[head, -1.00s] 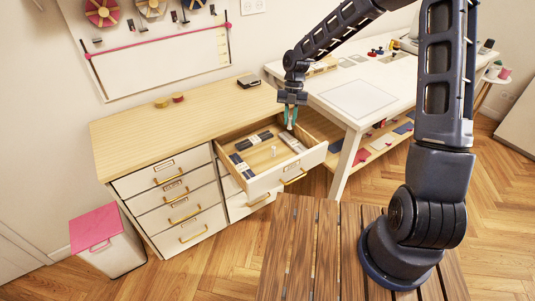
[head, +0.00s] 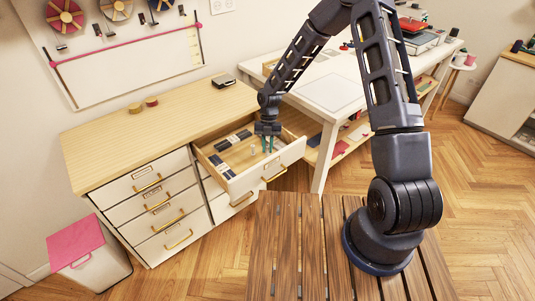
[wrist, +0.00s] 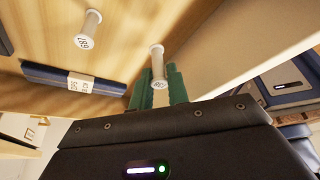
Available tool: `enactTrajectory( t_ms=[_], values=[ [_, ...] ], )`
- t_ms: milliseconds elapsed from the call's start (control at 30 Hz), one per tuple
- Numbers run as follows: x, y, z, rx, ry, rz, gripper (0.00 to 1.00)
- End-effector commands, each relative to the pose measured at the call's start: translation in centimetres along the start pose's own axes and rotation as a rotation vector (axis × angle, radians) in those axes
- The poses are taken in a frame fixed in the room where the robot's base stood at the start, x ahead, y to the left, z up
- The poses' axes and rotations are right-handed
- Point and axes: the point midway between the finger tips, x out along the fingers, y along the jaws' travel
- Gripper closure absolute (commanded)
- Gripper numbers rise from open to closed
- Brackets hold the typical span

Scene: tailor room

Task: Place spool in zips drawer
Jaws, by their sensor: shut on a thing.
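The zips drawer (head: 272,172) is pulled open in the wooden-topped cabinet. My gripper (head: 267,146) reaches down into its right part, fingers pointing down. In the wrist view its green fingers (wrist: 158,88) are shut on a white spool (wrist: 157,62) with a printed end. I cannot tell whether the held spool touches the drawer bottom. A second white spool (wrist: 90,28) stands in the drawer, apart from my fingers; it also shows in the head view (head: 253,151). Dark zip packs (head: 222,144) lie along the drawer's left side, and one navy pack with a white label (wrist: 75,80) shows in the wrist view.
The drawer's side wall (wrist: 245,45) is close to my fingers. A white table (head: 335,100) stands to the right.

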Motion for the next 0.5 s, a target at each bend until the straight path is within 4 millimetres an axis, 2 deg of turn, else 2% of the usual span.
enactTrajectory(
  t_ms=[300,500],
  values=[
    [3.4,0.0,1.4,0.001,0.001,-0.001,1.00],
    [3.9,-0.1,1.6,0.001,0.000,0.000,1.00]
  ],
)
